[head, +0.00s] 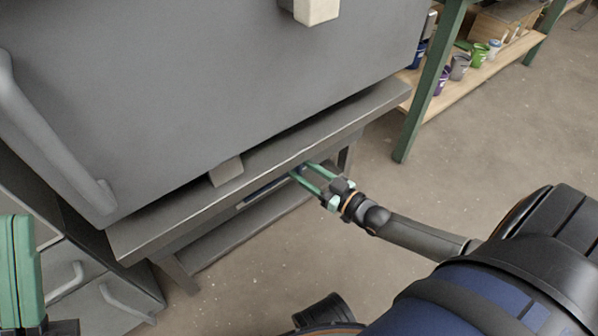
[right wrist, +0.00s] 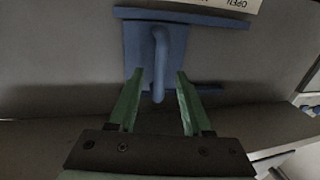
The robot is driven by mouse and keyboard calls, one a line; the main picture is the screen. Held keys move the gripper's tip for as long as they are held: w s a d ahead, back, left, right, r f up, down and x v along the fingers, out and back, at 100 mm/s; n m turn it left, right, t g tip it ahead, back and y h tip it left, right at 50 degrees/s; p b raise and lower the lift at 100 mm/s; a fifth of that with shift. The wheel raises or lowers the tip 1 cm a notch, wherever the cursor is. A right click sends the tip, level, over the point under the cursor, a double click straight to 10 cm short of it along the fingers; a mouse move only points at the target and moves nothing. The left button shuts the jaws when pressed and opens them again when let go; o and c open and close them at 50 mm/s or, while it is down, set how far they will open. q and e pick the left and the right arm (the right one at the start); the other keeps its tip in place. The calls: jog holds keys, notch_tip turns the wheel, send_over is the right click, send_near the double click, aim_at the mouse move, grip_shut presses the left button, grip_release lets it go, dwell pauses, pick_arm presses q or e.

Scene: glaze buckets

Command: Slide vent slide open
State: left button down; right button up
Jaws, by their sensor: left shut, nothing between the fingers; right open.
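The vent slide (right wrist: 140,45) is a blue plate between two blue rails in the right wrist view. Its blue bar handle (right wrist: 159,62) sticks out toward the camera. My right gripper (right wrist: 155,82) is open, with a green finger on each side of the handle's near end; I cannot tell whether either touches it. In the head view my right gripper (head: 299,172) reaches beneath the grey kiln (head: 210,80), where the slide is mostly hidden. My left gripper (head: 15,222) is shut and empty at the lower left.
A white label (right wrist: 225,4) reading OPEN, upside down, is by the far rail. The kiln's stand (head: 140,240) has a ledge close above my right gripper. A green-legged shelf (head: 425,85) with several buckets stands at the right. The floor (head: 400,195) between is clear.

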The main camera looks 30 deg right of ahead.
jog(key=shift+x, duration=1)
grip_shut()
dwell(0.8)
